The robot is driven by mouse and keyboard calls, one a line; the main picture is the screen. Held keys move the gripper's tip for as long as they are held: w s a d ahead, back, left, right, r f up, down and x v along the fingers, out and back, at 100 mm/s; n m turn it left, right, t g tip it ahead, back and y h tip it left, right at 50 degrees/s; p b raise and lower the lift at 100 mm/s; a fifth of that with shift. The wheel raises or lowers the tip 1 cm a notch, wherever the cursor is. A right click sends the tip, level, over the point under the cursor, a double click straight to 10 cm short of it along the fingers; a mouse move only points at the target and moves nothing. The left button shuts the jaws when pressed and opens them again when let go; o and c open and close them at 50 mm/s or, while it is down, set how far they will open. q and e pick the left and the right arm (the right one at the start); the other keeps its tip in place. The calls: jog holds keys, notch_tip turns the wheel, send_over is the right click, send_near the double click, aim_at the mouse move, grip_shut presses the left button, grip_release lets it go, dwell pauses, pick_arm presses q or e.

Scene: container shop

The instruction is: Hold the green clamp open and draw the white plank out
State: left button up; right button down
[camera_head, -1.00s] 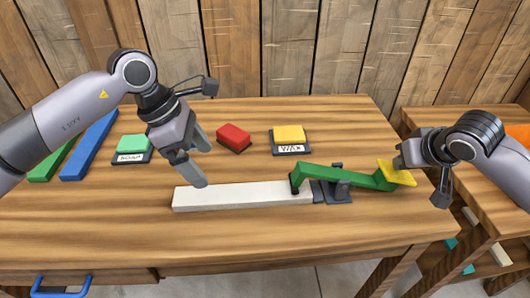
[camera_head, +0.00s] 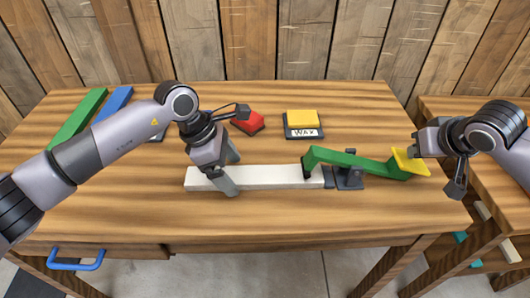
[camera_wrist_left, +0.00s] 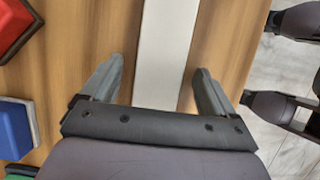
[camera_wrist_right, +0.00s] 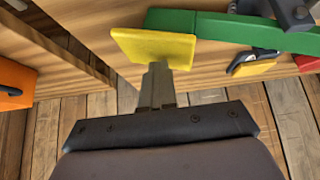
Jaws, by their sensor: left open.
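The white plank (camera_head: 265,177) lies flat on the table, its right end at the green clamp (camera_head: 345,160). The clamp's dark tip is over that end; I cannot tell whether it touches. My left gripper (camera_head: 232,172) is open, its fingers on either side of the plank's left part. The left wrist view shows the plank (camera_wrist_left: 168,50) between the spread fingers (camera_wrist_left: 158,90), with gaps. My right gripper (camera_head: 412,150) is shut, its fingertips at the clamp's yellow pad (camera_head: 411,161). In the right wrist view the closed fingers (camera_wrist_right: 158,80) meet the pad's lower edge (camera_wrist_right: 150,45).
A red block (camera_head: 248,122) and a yellow block on a base labelled "Wax" (camera_head: 303,122) stand behind the plank. Green (camera_head: 78,115) and blue (camera_head: 113,102) bars lie at the back left. The table's front strip is clear. A lower side table (camera_head: 470,115) stands at right.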

pick_arm(q)
jog(key=shift+d+f, duration=0.15)
jog(key=shift+f, duration=0.15)
pick_arm(e)
jog(key=shift+a+f, duration=0.1)
jog(key=shift+f, duration=0.05)
pick_arm(q)
jog(key=c, duration=1.3)
jog(key=shift+o, duration=0.2)
jog(key=shift+r, duration=0.1)
jog(key=shift+r, duration=0.1)
jog(key=shift+a, duration=3.25)
jog(key=shift+r, duration=3.5)
